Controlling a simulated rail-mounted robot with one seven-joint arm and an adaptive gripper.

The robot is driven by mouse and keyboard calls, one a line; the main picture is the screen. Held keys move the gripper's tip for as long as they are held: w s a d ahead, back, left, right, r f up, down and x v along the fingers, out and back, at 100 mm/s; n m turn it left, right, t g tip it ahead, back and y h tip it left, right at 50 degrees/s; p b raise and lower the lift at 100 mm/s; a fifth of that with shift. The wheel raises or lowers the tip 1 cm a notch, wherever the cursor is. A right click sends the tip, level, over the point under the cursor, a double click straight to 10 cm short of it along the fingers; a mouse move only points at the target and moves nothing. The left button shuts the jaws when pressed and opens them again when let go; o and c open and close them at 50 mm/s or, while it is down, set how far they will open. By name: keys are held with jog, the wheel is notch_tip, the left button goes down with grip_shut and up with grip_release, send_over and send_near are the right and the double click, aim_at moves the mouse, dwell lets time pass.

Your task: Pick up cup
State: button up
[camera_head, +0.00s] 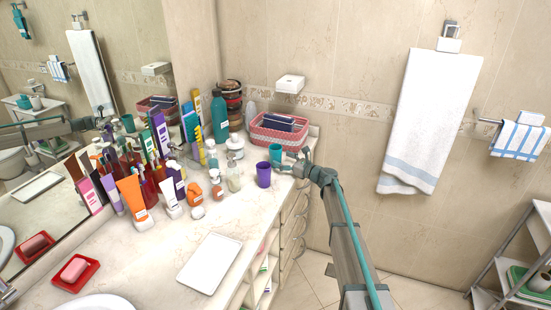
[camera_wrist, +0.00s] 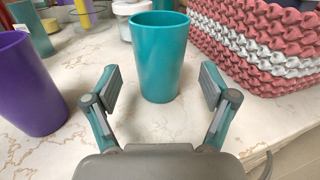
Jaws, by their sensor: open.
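A teal cup (camera_wrist: 159,62) stands upright on the marble counter in the wrist view, straight ahead of my gripper (camera_wrist: 160,92). My gripper is open, with one finger to the left and one to the right of the cup's near side; neither finger appears to touch it. In the head view the teal cup (camera_head: 275,153) stands near the counter's far right end, with my gripper (camera_head: 288,160) close beside it. A purple cup (camera_wrist: 28,85) stands upright to the left of the gripper; it also shows in the head view (camera_head: 263,175).
A pink and white woven basket (camera_wrist: 262,45) stands close on the right behind the teal cup. Several bottles and tubes (camera_head: 160,170) crowd the counter to the left. A white tray (camera_head: 209,263) lies on the front counter. The wall (camera_head: 340,150) is behind.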

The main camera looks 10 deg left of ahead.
aim_at(280, 158)
jog(key=shift+p+x, duration=0.75)
jog(key=shift+x, duration=1.2)
jog(key=c, duration=1.4)
jog(key=shift+o, duration=0.2)
jog(key=shift+r, duration=0.1)
